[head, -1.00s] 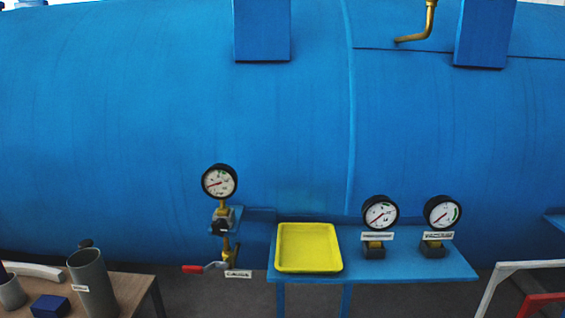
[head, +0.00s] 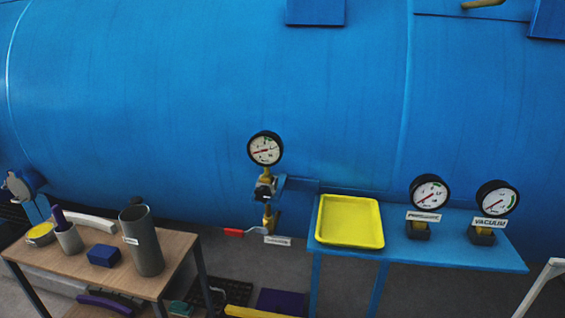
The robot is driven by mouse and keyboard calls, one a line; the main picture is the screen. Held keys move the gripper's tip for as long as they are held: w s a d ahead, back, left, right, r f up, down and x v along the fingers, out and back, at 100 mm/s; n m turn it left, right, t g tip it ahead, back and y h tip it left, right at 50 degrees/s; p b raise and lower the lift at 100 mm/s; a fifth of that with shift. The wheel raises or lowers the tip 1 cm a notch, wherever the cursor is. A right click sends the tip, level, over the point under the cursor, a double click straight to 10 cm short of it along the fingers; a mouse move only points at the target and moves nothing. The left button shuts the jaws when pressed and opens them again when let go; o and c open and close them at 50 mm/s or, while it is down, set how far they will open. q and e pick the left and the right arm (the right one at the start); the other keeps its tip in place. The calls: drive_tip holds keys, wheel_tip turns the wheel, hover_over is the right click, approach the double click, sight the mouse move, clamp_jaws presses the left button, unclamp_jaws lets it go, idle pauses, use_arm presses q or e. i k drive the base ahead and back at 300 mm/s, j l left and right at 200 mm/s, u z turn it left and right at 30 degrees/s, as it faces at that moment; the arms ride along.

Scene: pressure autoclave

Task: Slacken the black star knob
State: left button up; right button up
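I cannot clearly make out a black star knob. A small dark knob-like piece (head: 137,200) shows just behind the rim of a grey cylinder (head: 146,245), mostly hidden by it. A pressure gauge (head: 265,149) stands on a brass fitting with a dark part (head: 265,188) below it, too small to tell its shape. Under it is a brass valve (head: 270,222) with a red lever handle (head: 235,232) pointing left. Neither of my grippers is in view.
The large blue vessel (head: 200,110) fills the back. A blue shelf (head: 455,250) carries a yellow tray (head: 350,241), a pressure gauge (head: 429,193) and a vacuum gauge (head: 497,198). A wooden table (head: 105,270) at left holds a grey cup (head: 69,240) and a blue block (head: 104,256).

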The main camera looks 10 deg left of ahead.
sight(262, 194)
drive_tip(key=i+u, duration=0.4)
drive_tip(key=i, duration=0.65)
